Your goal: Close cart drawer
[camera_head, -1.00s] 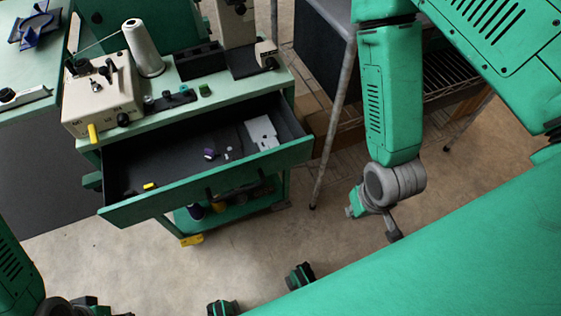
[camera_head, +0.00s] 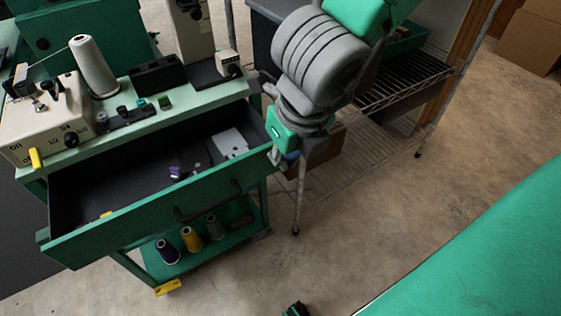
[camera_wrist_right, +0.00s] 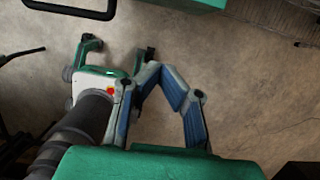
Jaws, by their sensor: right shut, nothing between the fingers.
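The green cart's drawer (camera_head: 150,216) is pulled open in the head view, with a dark handle (camera_head: 208,203) on its front. Inside lie a white plate, a small purple item and other small pieces. My right gripper (camera_head: 287,158) is beside the drawer's front right corner, partly hidden by its wrist; I cannot tell whether it touches. In the right wrist view its blue-lined fingers (camera_wrist_right: 152,76) are shut and empty. My left gripper shows only a fingertip (camera_head: 295,310) at the head view's bottom edge; in the wrist view (camera_wrist_right: 118,48) its fingers stand apart.
The cart top holds a beige machine (camera_head: 48,118), a white thread cone (camera_head: 94,66) and a black block (camera_head: 157,76). Several spools stand on the lower shelf (camera_head: 228,240). A wire-shelf rack (camera_head: 405,82) stands behind my right arm.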

